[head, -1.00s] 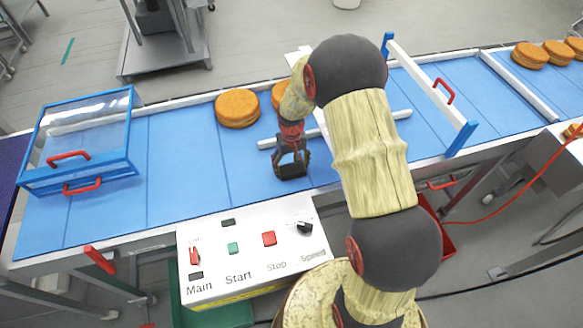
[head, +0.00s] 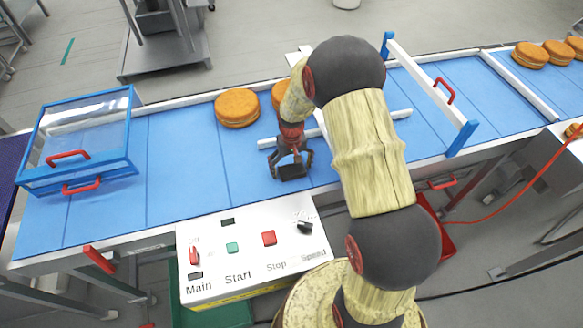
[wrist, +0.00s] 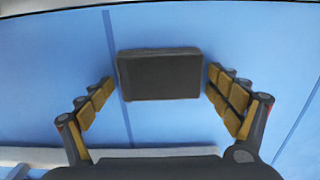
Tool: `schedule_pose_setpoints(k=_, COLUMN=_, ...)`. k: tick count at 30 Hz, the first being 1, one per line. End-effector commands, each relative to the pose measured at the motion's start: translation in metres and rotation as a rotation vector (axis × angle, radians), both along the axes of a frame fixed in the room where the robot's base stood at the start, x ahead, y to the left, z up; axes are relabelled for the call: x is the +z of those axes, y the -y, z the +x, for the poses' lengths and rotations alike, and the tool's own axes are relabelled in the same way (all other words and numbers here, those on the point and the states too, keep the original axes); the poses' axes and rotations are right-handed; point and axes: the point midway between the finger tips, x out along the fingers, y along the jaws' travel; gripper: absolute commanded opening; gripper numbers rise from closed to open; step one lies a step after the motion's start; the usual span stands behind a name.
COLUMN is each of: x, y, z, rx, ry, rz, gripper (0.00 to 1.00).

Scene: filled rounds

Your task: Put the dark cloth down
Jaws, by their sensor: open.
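The dark cloth (wrist: 160,75) is a small, flat-looking dark block in the wrist view. It appears to lie on the blue conveyor belt (wrist: 50,60), with its edges straight to the picture. In the head view the cloth (head: 292,172) shows just below my gripper, near the belt's front side. My gripper (wrist: 160,82) is open, with one finger on each side of the cloth and a gap showing at both sides. I cannot tell its exact height above the belt.
Round filled cakes (head: 237,107) lie on the belt behind my gripper, one partly hidden by my arm. A clear blue-framed guard (head: 85,130) stands at left, a blue-and-white gate (head: 425,80) at right. The control panel (head: 250,250) is in front.

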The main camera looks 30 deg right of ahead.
Motion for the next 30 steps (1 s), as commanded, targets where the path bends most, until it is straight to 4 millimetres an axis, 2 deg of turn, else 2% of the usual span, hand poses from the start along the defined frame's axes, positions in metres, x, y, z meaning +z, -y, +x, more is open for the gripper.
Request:
schedule_pose_setpoints(k=5, x=0.001, y=0.000, z=0.000, rx=0.000, ry=0.001, rz=0.000, gripper=0.90)
schedule_pose_setpoints(k=10, x=0.014, y=0.000, z=0.001, rx=0.000, ry=0.003, rz=-0.001, gripper=0.90)
schedule_pose_setpoints(k=21, x=0.088, y=0.000, z=0.002, rx=0.000, ry=0.005, rz=-0.001, gripper=0.90)
schedule_pose_setpoints(k=27, x=0.117, y=0.000, z=0.001, rx=0.000, ry=0.003, rz=-0.001, gripper=0.90)
schedule_pose_setpoints(k=30, x=0.124, y=0.000, z=0.000, rx=0.000, ry=0.002, rz=0.000, gripper=0.90)
